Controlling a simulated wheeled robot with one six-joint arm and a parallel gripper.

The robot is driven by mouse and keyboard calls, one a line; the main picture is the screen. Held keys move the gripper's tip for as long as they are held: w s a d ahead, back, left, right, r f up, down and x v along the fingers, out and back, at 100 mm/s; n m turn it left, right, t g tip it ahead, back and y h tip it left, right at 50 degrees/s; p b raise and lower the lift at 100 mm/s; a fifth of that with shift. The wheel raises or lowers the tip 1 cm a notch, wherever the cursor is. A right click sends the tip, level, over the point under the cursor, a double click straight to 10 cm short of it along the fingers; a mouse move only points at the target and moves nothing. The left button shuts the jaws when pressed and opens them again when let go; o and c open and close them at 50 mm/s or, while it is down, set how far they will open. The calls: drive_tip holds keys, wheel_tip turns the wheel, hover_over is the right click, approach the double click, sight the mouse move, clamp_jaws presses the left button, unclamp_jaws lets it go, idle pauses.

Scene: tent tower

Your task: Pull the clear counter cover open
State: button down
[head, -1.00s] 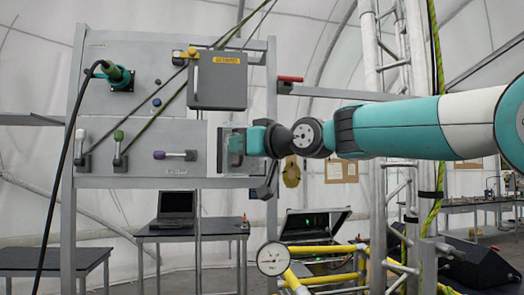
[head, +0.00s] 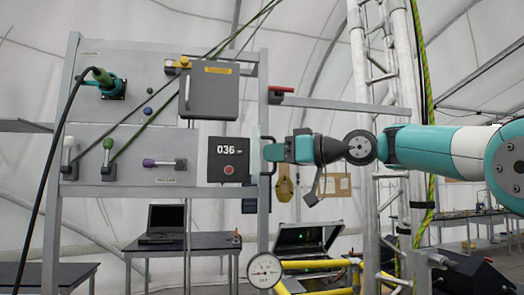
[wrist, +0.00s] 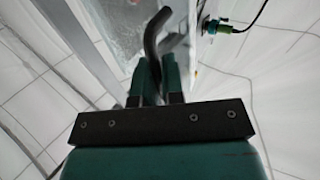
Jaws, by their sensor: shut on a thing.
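The counter (head: 229,160) is a dark square box reading 036 with a red button, on the lower right of the grey panel. Its face is unobstructed in the head view. The clear cover (wrist: 118,30) shows in the wrist view as a pale see-through pane beyond my fingers; in the head view it is too thin to make out well, seemingly near edge-on right of the counter. My gripper (head: 275,152) is right of the counter, shut on the dark curved cover handle (wrist: 153,36). The fingers hide part of the handle.
The panel carries a grey box (head: 208,97) above the counter, a purple-tipped lever (head: 160,163) to its left and a red handle (head: 282,89) at the upper right. A gauge (head: 264,271) with yellow pipes stands below. A metal truss (head: 372,80) rises behind my arm.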

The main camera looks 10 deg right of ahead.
drive_tip(key=shift+w+d+n+g+y+p, duration=0.25)
drive_tip(key=shift+d+p, duration=0.1)
drive_tip(key=shift+d, duration=0.2)
drive_tip(key=shift+w+d+n+g+y+p, duration=0.15)
drive_tip(key=shift+w+d+g+p, duration=0.15)
drive_tip(key=shift+d, duration=0.2)
drive_tip(key=c, duration=1.3)
unclamp_jaws()
drive_tip(key=shift+o, duration=0.2)
drive_tip(key=shift+s, duration=0.1)
